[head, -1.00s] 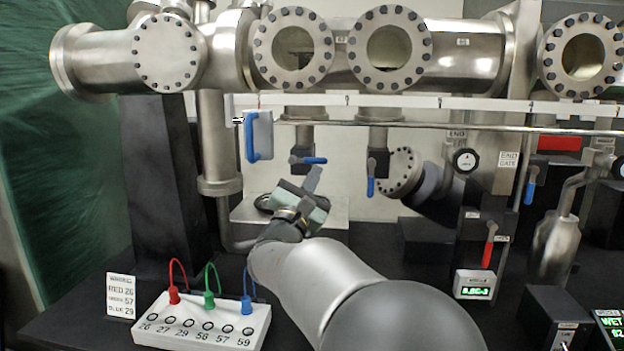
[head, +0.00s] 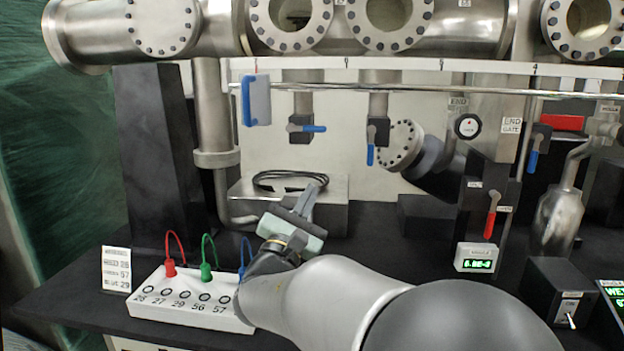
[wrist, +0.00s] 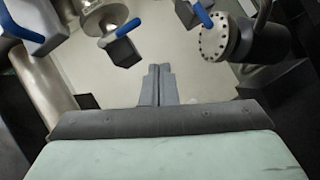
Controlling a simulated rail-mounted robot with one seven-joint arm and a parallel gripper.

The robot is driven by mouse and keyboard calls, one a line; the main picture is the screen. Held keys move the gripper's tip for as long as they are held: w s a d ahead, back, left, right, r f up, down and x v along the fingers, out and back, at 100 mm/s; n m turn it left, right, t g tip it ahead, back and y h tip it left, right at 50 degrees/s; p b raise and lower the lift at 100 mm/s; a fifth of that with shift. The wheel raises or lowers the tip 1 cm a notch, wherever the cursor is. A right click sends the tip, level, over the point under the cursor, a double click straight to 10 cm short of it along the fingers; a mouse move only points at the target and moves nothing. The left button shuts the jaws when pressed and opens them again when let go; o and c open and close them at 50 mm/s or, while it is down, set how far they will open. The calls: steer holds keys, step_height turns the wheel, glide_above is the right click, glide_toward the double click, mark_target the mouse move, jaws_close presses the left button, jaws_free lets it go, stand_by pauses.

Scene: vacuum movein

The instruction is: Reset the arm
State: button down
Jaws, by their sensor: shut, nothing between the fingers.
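My gripper (head: 309,192) is at the middle of the head view, above the dark bench and in front of a grey metal box. Its fingers point up and away from me. In the wrist view my gripper (wrist: 158,84) shows its two grey fingers pressed together, with nothing between them. My arm reaches in from the lower right and hides part of the bench and the right end of the white socket block.
The white socket block (head: 180,304) with red, green and blue leads stands at front left. Blue-handled valves (head: 307,128) hang behind my gripper. A red-handled valve (head: 491,214), a green display (head: 476,258) and a switch box (head: 556,290) stand at right.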

steer(key=s+d+f+m+g+h+p, duration=0.1)
steer(key=s+d+f+m+g+p, duration=0.25)
steer(key=d+g, duration=0.35)
steer(key=s+d+f+m+g+h+p, duration=0.1)
steer(key=s+d+f+m+g+p, duration=0.25)
steer(key=d, duration=0.55)
steer(key=s+d+f+m+g+p, duration=0.1)
steer(key=s+d+f+m+g, duration=0.1)
steer(key=s+d+m+g, duration=0.5)
steer(key=s+d+f+m+g+y+p, duration=0.2)
steer(key=s+f+m+g+y+p, duration=0.15)
steer(key=s, duration=0.45)
steer(key=s+a+f+m+y+p, duration=0.1)
steer(key=s+a+m+y+p, duration=0.2)
steer(key=s+a+m+y, duration=0.4)
steer(key=shift+s+a+f+g+y+p, duration=0.2)
steer(key=shift+s+a+g+y+p, duration=0.1)
steer(key=shift+s+a+y+p, duration=0.15)
